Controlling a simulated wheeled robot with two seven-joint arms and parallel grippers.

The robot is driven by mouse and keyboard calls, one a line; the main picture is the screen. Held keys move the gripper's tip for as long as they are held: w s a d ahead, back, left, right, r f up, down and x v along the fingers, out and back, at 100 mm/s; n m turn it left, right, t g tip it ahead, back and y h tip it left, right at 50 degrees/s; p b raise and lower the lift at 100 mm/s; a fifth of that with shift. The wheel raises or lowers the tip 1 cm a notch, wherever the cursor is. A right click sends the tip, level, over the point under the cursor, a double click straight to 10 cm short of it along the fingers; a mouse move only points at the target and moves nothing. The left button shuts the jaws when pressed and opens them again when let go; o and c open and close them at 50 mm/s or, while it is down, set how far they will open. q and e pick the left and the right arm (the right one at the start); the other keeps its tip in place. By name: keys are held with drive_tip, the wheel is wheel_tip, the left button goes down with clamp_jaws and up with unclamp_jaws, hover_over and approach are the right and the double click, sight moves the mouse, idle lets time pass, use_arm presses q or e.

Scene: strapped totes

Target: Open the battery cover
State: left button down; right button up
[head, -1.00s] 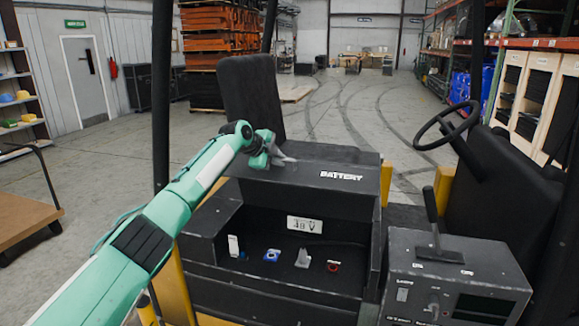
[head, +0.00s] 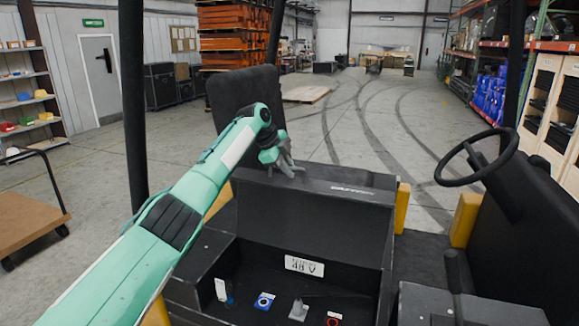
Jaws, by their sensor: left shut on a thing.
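The black battery cover (head: 320,215) stands raised above the open battery compartment (head: 225,245) in the head view. Its face with the white BATTERY lettering is seen at a steep slant, and its dark lower face shows toward me. My left gripper (head: 287,168) is at the cover's upper edge, left of the lettering, and is shut on the cover. The exact contact is partly hidden by the gripper. Inside the compartment are a 48 V label (head: 304,265), a blue-ringed part (head: 264,301), a grey lever-like part (head: 298,309) and a red part (head: 333,319). My right gripper is out of view.
A black seat back (head: 228,100) stands behind my left gripper. A steering wheel (head: 476,158) and a dark console (head: 470,305) are at the right. A dark post (head: 133,110) rises left of the arm. A flat cart (head: 30,218) stands at far left.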

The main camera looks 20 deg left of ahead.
use_arm(q)
drive_tip(key=shift+s+f, duration=0.1)
drive_tip(key=shift+f, duration=0.15)
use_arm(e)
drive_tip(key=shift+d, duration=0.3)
use_arm(q)
drive_tip(key=c, duration=1.8)
unclamp_jaws()
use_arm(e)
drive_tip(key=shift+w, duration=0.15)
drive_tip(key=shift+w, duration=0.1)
use_arm(q)
drive_tip(key=shift+r, duration=0.1)
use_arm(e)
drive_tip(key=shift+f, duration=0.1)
